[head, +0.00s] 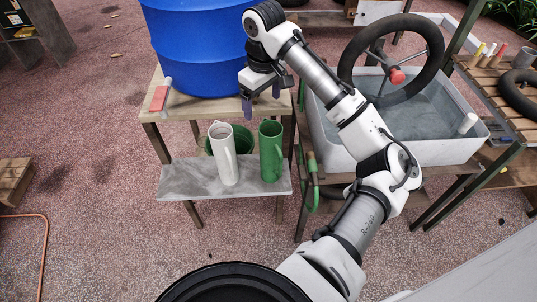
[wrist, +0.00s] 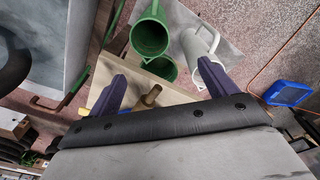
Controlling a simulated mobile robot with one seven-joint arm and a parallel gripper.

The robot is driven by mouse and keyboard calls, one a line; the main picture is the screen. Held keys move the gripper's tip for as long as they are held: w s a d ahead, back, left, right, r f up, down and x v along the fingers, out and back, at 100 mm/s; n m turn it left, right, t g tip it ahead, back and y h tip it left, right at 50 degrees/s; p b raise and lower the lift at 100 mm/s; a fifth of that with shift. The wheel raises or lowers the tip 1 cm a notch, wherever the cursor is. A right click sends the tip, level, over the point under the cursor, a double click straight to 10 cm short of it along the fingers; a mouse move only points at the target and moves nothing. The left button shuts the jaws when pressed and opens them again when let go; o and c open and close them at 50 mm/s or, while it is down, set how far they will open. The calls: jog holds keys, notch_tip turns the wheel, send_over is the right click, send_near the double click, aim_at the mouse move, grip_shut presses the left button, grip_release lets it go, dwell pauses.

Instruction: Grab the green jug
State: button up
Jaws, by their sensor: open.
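The green jug (head: 271,153) stands upright on a grey shelf (head: 180,180), at the right of a white jug (head: 224,155). It also shows in the wrist view (wrist: 150,36), with its open mouth and handle visible. A darker green container (head: 242,138) stands behind the two jugs, partly hidden by them. My gripper (head: 262,98) is open and empty, above and behind the green jug, near the front of the wooden table. In the wrist view its two dark fingers (wrist: 162,82) are apart, and the green jug lies beyond them, touching neither.
A large blue barrel (head: 200,45) stands on the wooden table (head: 180,105), close to my gripper, beside a red-headed tool (head: 159,98). At the right is a grey water tub (head: 400,150) with a black wheel above it. A green hose (head: 311,188) hangs between shelf and tub. A brass spigot (wrist: 150,97) shows near the fingers.

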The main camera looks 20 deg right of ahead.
jog(key=s+d, duration=0.1)
jog(key=d, duration=0.1)
jog(key=p, duration=0.1)
send_over(273, 159)
jog(key=w, duration=0.2)
jog(key=shift+g, duration=0.4)
notch_tip(273, 159, down, 8)
jog(key=shift+w+d+f, duration=0.1)
jog(key=shift+d+f, duration=0.05)
jog(key=shift+f, duration=0.1)
jog(key=f, duration=0.1)
jog(key=f+p, duration=0.1)
jog(key=f, duration=0.1)
jog(key=f+p, duration=0.1)
jog(key=f, duration=0.1)
jog(key=shift+w+d+f, duration=0.1)
jog(key=shift+w+f, duration=0.1)
jog(key=shift+w, duration=0.15)
jog(key=shift+c, duration=0.2)
jog(key=c, duration=1.3)
jog(key=shift+r, duration=0.1)
